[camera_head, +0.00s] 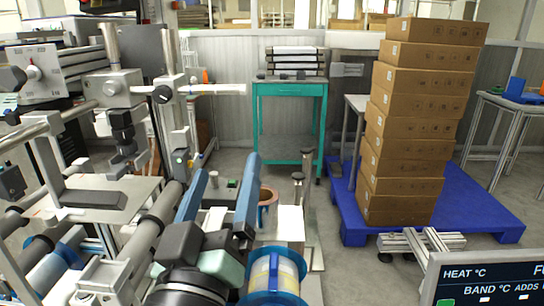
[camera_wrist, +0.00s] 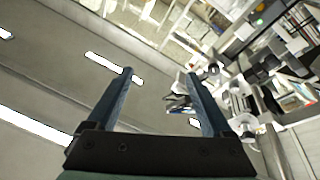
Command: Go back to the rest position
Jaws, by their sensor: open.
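My gripper (camera_head: 227,167) is at the lower middle of the head view, its two blue fingers apart and pointing up. It also shows in the wrist view (camera_wrist: 159,74), open with nothing between its fingers. A film reel with blue rims (camera_head: 275,272) is right of my gripper at the bottom edge, partly cut off. A copper-coloured roll (camera_head: 268,194) lies farther back, partly hidden behind the right finger. The wrist view shows no reel that I can make out.
A machine with rollers (camera_head: 150,230) fills the left side. A teal cart (camera_head: 290,125) stands at the back. Stacked cartons (camera_head: 415,130) lean on a blue pallet (camera_head: 485,215) at right. A screen (camera_head: 485,280) is at lower right. The wrist view looks up at ceiling lights (camera_wrist: 115,66).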

